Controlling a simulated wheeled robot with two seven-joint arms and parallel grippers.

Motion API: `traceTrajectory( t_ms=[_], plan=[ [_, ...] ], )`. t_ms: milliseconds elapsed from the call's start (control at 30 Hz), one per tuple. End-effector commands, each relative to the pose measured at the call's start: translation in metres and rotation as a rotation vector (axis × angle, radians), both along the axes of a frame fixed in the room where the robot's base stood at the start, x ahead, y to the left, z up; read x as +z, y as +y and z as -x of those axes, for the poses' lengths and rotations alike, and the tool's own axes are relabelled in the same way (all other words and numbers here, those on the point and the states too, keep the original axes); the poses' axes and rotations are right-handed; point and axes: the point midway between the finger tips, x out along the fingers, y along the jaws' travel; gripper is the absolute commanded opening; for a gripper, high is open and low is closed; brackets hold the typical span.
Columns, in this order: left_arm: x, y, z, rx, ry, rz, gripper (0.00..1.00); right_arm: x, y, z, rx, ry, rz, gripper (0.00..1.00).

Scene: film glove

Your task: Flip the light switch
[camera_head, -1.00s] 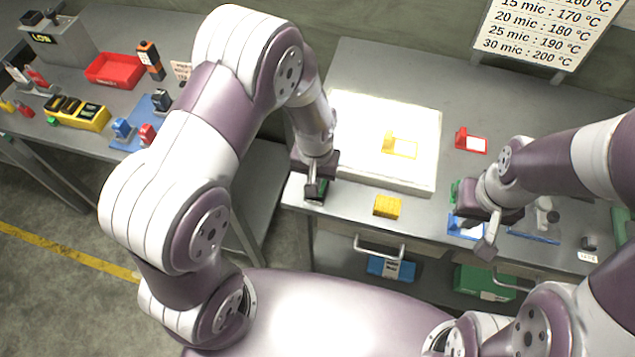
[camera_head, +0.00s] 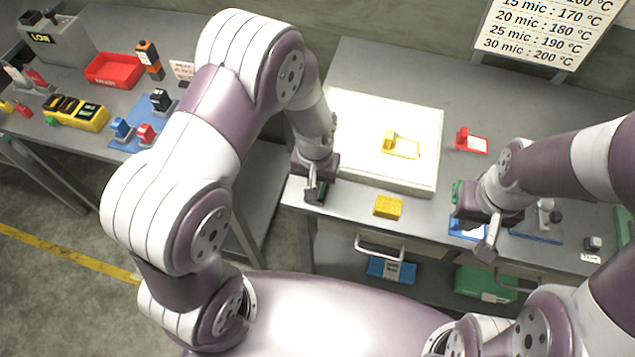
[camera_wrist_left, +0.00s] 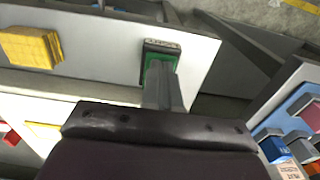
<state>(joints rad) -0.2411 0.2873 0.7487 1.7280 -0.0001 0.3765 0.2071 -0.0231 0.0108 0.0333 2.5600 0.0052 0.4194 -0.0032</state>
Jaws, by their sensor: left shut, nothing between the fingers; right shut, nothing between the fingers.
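The light switch (camera_head: 317,197) is a small dark block with a green part on the front left of the right-hand table. In the left wrist view the switch (camera_wrist_left: 161,46) shows a grey labelled edge and a green face. My left gripper (camera_head: 311,194) is shut with nothing in it. Its fingertips (camera_wrist_left: 161,66) are over the green face; I cannot tell whether they touch it. They hide part of the switch. My right gripper (camera_head: 488,247) is shut and empty, above the front of the table at the right.
A lit white panel (camera_head: 350,120) lies just behind the switch, with a yellow holder (camera_head: 402,148) on it. A yellow block (camera_head: 387,207) stands right of the switch. A red holder (camera_head: 471,141) is farther back. A drawer handle (camera_head: 380,250) juts out at the front.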

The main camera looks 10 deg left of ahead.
Motion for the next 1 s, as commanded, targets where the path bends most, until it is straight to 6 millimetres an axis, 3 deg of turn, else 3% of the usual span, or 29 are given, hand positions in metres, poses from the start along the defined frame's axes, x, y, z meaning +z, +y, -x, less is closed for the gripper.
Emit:
traceTrajectory(
  t_ms=[700,1000],
  plan=[
    [0.070,0.000,0.000,0.000,0.001,0.000,0.00,0.064,0.000,0.000,0.000,0.000,0.000,0.00],
    [0.070,0.000,0.000,0.000,0.001,0.000,0.00,0.063,0.000,0.000,0.000,0.000,0.000,0.00]
  ],
)
